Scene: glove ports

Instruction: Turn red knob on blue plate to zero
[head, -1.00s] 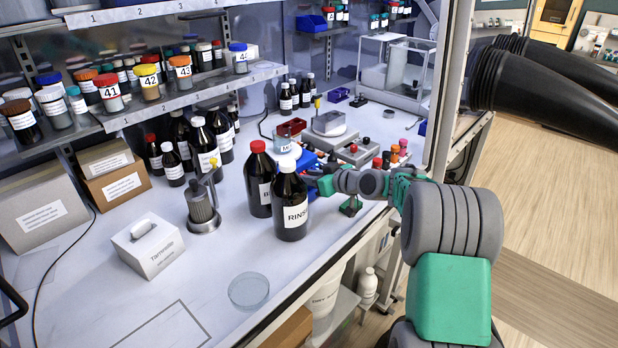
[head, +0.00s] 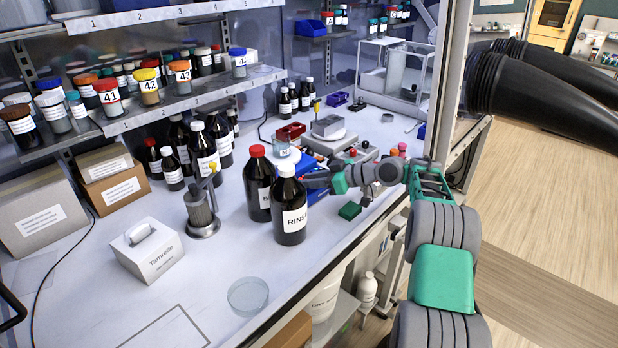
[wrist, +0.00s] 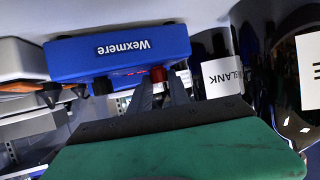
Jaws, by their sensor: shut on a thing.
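The blue plate (wrist: 120,55) is a blue unit lettered "Wexmere" with a small lit red display; it appears upside down in the wrist view. A black knob (wrist: 103,86) is at one end of its front and the red knob (wrist: 158,74) at the other. My gripper (wrist: 165,80) has its two fingers at the red knob, shut on it. The knob's pointer and scale cannot be read. In the head view the blue plate (head: 317,197) is partly hidden behind the RINSE bottle and my gripper (head: 308,181).
A dark RINSE bottle (head: 290,212) and another red-capped dark bottle (head: 258,185) stand close to the left of my gripper. A green block (head: 350,210) lies on the bench in front of it. A hotplate-like grey unit (head: 352,160) stands behind. The front left bench is mostly clear.

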